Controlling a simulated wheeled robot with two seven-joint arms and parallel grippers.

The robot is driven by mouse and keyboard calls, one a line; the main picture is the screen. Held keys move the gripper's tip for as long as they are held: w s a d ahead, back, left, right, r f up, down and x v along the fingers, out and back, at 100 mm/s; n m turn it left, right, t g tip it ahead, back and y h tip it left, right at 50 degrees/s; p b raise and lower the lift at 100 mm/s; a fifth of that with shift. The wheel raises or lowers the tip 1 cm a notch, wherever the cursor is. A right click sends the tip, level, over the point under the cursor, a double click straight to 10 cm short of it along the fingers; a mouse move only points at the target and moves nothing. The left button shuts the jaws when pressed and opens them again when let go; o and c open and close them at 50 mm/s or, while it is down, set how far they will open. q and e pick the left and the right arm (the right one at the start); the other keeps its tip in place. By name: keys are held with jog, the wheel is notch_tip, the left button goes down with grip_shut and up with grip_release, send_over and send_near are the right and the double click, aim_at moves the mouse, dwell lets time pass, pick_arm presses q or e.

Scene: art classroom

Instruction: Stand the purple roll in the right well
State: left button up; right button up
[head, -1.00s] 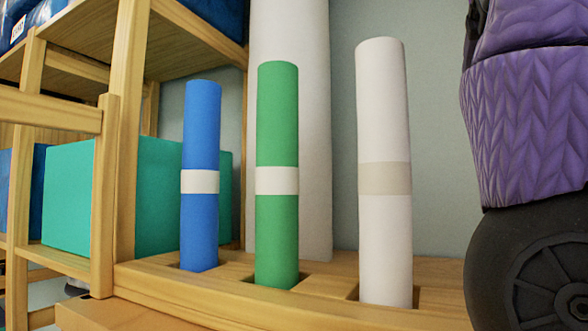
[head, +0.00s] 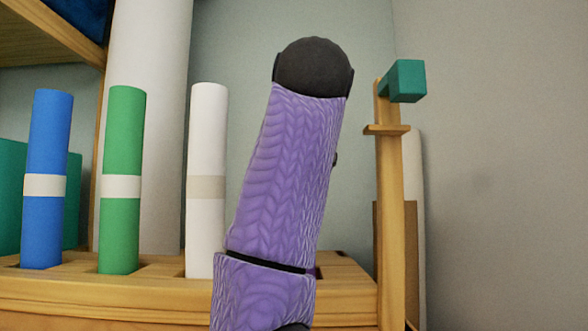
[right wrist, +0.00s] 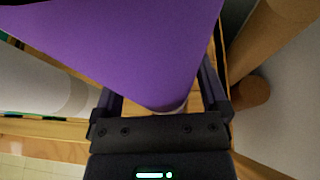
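The purple roll (right wrist: 135,45) fills the upper part of the right wrist view, its upper end towards the camera. A pale band (right wrist: 178,107) shows at its lower visible part. My right gripper (right wrist: 160,95) has a finger on each side of the roll and appears shut on it. In the head view my purple-sleeved right arm hides the gripper and nearly all of the roll. The wooden rack (head: 345,282) carries the wells; the right well is mostly behind my arm. I cannot tell whether the roll's lower end is in it. My left gripper is out of view.
Blue (head: 47,180), green (head: 123,180) and white (head: 206,180) rolls stand upright in the rack, left of my arm. A wooden post (head: 391,220) with a teal block (head: 405,82) rises at the rack's right end. A large pale cylinder (head: 145,60) stands behind.

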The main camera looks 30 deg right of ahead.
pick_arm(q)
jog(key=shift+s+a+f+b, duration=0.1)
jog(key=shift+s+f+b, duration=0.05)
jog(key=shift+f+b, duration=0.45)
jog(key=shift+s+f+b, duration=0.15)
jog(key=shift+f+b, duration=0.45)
pick_arm(e)
jog(key=v, duration=1.2)
jog(key=shift+s+a, duration=0.2)
jog(key=shift+s, duration=0.15)
jog(key=shift+r, duration=0.1)
